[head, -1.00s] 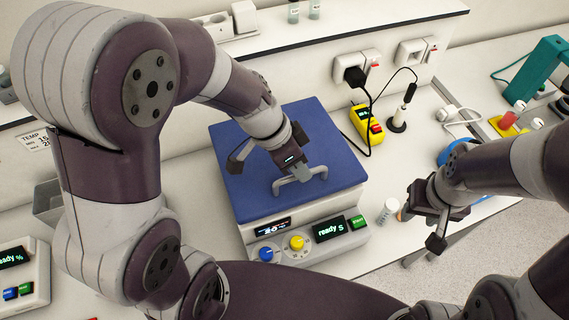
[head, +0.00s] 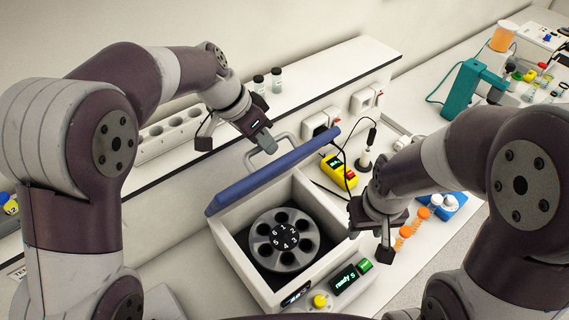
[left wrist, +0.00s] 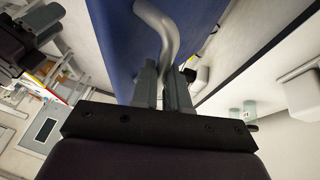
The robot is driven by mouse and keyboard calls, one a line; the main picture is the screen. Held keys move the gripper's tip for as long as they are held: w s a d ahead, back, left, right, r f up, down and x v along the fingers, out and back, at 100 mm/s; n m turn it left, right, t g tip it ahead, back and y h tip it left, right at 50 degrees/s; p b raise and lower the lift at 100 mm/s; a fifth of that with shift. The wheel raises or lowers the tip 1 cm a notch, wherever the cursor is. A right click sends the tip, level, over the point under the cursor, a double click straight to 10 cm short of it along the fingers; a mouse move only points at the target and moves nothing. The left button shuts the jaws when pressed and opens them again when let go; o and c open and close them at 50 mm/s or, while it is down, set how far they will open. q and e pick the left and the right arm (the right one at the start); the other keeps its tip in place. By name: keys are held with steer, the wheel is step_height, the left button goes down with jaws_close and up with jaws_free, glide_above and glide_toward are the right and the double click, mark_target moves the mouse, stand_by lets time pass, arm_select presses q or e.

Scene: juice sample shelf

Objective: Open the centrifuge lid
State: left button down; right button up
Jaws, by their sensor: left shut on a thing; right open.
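The centrifuge (head: 245,262) stands on the bench with its blue lid (head: 262,180) raised and tilted up toward the back. Its numbered rotor (head: 283,240) shows in the open chamber. My left gripper (head: 265,142) is shut on the lid's grey handle (head: 289,137). In the left wrist view the fingers (left wrist: 163,88) close on the handle (left wrist: 162,25) in front of the blue lid (left wrist: 120,50). My right gripper (head: 372,228) is open, to the right of the centrifuge; its fingertips are partly hidden.
A yellow device (head: 340,172) with a black cable stands right behind the centrifuge. Orange-capped tubes (head: 405,233) and a blue rack (head: 446,206) are near my right gripper. Two small vials (head: 268,82) stand on the shelf behind. A teal device (head: 474,88) stands farther right.

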arm_select(q)
steer(key=w+a+p, duration=0.6)
steer(key=w, duration=0.3)
steer(key=shift+a+f, duration=0.2)
steer(key=shift+a, duration=0.1)
steer(key=shift+s, duration=0.1)
steer(key=c, duration=1.1)
jaws_free()
steer(key=shift+w+d+r, duration=0.1)
steer(key=shift+w+r, duration=0.2)
steer(key=shift+w, duration=0.1)
